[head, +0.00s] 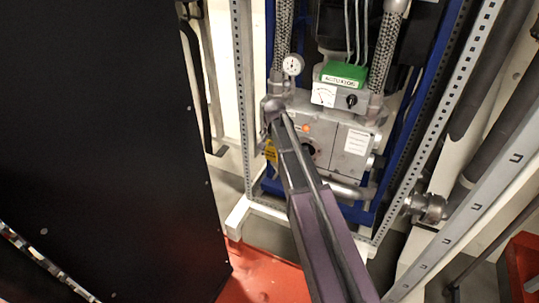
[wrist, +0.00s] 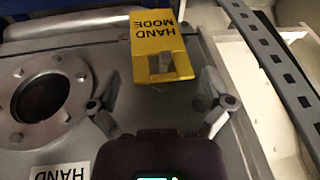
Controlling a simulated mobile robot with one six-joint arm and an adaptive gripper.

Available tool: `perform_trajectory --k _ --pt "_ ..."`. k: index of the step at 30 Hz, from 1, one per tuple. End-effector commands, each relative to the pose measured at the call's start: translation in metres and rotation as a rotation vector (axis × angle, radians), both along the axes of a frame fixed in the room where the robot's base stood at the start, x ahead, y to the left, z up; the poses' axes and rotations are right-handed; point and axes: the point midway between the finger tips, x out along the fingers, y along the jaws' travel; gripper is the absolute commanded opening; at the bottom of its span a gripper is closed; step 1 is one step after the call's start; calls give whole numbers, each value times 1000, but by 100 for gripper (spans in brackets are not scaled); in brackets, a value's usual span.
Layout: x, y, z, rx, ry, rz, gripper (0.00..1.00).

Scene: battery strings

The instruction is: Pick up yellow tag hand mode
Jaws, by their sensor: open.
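The yellow tag (wrist: 158,36) reads "HAND MODE" and appears upside down in the wrist view. It has a dark grey piece in a cutout near its lower edge. In the head view the yellow tag (head: 271,151) shows at the left side of the grey machine, left of my arm. My gripper (wrist: 158,88) is open, one finger on each side of the picture, with the tag ahead between them. I see no contact between fingers and tag. In the head view my arm covers part of the machine, and the finger opening cannot be made out.
The grey machine (head: 352,140) carries a green-topped box (head: 343,75) with a dial and knob, and a round gauge (head: 293,64). Perforated metal posts (head: 244,95) flank it. A large black panel (head: 100,120) stands at the left. A round flange (wrist: 52,100) lies left of my gripper.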

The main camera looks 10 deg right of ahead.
Motion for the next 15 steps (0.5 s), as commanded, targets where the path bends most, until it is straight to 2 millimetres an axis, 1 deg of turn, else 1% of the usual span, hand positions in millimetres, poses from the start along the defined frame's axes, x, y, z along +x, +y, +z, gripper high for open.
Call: perform_trajectory --k 1,6,10,15 --pt "2 0 -9 0 0 0 100" --pt "6 -1 -21 0 0 0 100" --pt "8 -1 -28 0 0 0 100" --pt "10 -1 -32 0 0 0 100"
